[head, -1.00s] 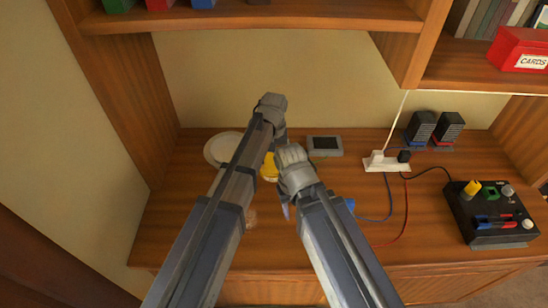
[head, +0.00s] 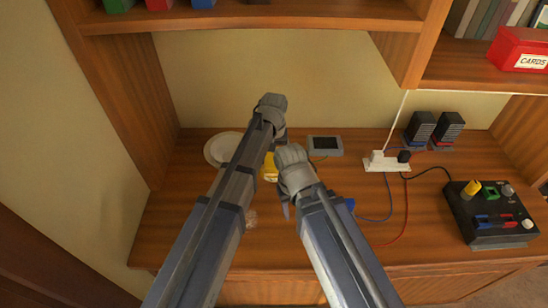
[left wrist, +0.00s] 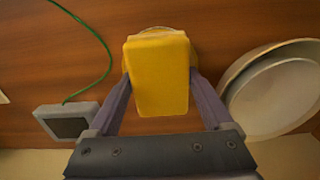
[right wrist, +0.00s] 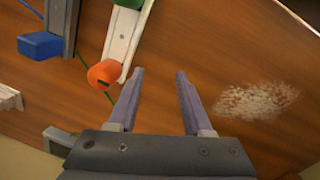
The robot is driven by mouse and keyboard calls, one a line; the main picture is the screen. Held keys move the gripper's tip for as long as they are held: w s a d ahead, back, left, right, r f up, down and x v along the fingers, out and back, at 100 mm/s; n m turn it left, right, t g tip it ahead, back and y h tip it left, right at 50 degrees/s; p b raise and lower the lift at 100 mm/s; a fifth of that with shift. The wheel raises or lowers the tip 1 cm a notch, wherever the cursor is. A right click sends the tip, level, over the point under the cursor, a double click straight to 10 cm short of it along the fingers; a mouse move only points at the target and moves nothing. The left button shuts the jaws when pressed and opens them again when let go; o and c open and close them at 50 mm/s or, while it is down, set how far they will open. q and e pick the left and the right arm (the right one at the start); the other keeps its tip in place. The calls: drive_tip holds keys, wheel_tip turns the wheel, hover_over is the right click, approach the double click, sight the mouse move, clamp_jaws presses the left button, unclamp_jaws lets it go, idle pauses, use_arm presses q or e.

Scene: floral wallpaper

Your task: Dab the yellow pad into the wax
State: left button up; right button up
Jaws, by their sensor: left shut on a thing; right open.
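The yellow pad (left wrist: 160,78) is a block held between the fingers of my left gripper (left wrist: 160,92), which is shut on it. In the head view a bit of yellow (head: 270,170) shows between my two arms. Behind the pad's far end is a round, pale-rimmed thing (left wrist: 157,30), possibly the wax container. It is mostly hidden, and I cannot tell whether the pad touches it. My right gripper (right wrist: 160,75) is open and empty above the desk, with a whitish speckled patch (right wrist: 258,99) to its right in the right wrist view.
A pale round dish (left wrist: 275,92) lies close beside my left gripper. A grey device with a dark screen (head: 325,145), a white power strip (head: 385,162) with cables and a black control box (head: 490,212) stand to the right. A shelf (head: 255,18) overhangs the back.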

use_arm(q)
drive_tip(key=shift+r+p, duration=3.5)
drive_tip(key=shift+r, duration=0.05)
drive_tip(key=shift+f, duration=0.1)
